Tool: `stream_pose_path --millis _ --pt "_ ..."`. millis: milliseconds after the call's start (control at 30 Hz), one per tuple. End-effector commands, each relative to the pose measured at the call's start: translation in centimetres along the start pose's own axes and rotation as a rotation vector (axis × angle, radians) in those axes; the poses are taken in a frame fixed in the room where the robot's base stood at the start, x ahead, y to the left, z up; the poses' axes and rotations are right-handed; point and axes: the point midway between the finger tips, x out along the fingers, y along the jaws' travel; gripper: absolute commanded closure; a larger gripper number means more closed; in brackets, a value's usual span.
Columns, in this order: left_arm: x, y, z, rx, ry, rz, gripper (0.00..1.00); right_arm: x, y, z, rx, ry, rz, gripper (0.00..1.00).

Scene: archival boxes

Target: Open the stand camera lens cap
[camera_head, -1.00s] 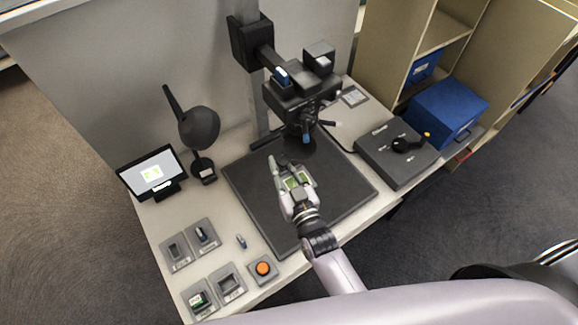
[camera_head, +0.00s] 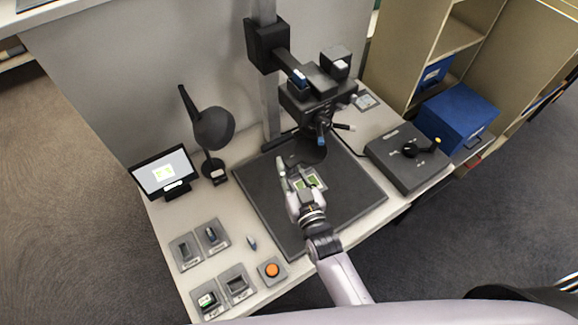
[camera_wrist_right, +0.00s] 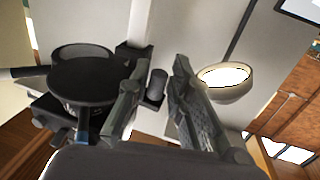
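The stand camera (camera_head: 312,98) hangs on a column above a dark base plate (camera_head: 350,205). Its black round lens part (camera_head: 312,150) shows beneath it. In the right wrist view a black round disc (camera_wrist_right: 88,82), looking like the lens cap, is at the left, with an open ring behind it. I cannot tell whether the disc covers the lens. My right gripper (camera_head: 299,168) is over the plate, below and in front of the camera. In the right wrist view its fingers (camera_wrist_right: 157,72) are apart, with the disc beside the left finger. My left gripper is not in view.
A black lamp (camera_head: 212,128) and a small screen (camera_head: 165,173) stand at left. A control box (camera_head: 408,160) with a knob is at right. Small trays and an orange button (camera_head: 272,270) are at front left.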

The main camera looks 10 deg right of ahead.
Motion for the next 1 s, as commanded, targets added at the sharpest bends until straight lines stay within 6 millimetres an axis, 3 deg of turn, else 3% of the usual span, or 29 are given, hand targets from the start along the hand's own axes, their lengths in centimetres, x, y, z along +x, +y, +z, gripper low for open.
stream_pose_path --millis 167,567,1000 --pt "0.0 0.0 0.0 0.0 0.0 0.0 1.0 0.0 0.0 0.0 -0.001 -0.001 0.0 0.67" --pt "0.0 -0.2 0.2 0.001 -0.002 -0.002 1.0 -0.9 0.0 0.2 -0.003 -0.003 0.0 0.67" --pt "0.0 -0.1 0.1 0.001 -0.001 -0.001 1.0 -9.4 0.0 0.1 -0.002 -0.005 -0.001 0.67"
